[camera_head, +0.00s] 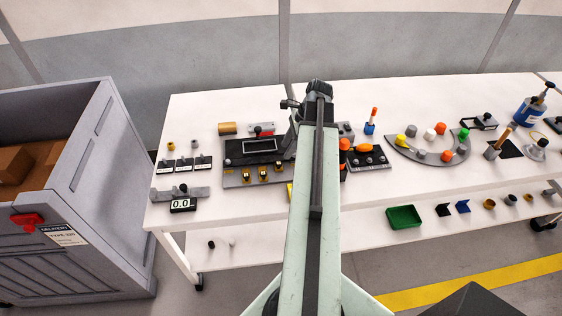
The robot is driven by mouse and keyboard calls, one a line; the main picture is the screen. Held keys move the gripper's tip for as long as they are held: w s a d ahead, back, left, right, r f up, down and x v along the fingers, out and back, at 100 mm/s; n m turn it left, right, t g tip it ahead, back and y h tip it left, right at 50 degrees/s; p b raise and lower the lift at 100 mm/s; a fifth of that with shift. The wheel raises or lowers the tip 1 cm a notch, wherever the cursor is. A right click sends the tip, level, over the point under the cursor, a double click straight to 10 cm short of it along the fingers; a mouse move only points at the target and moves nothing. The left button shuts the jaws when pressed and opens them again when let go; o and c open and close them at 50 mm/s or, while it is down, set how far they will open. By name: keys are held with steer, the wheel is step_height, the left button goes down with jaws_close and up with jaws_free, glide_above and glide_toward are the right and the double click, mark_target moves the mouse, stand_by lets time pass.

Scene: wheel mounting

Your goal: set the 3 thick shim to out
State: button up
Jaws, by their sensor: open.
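I cannot single out the 3 thick shim; its markings are too small to read. Three small dark holders with white labels (186,164) stand in a row at the table's left. Three yellow-and-black pieces (263,174) sit in a row on a grey plate (231,181), in front of a black unit with a framed window (260,146). I cannot tell whether any of these is set in or out. My pale green arm reaches up the middle and covers the right part of that unit. I cannot make out my gripper's fingertips; they seem hidden by the arm.
A gauge reading 0.0 (183,204) lies at the white table's (220,240) front left. Right of my arm are an orange-knobbed black panel (368,155), a grey arc tray with coloured knobs (400,146) and a green bin (404,217). A grey crate (90,245) stands left.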

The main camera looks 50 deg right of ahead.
mark_target(279, 163)
steer(key=b+x, duration=0.5)
steer(key=x, duration=0.2)
steer(key=shift+s+d+b, duration=0.1)
steer(key=shift+b, duration=0.2)
steer(key=shift+r, duration=0.1)
jaws_close()
stand_by(0.8)
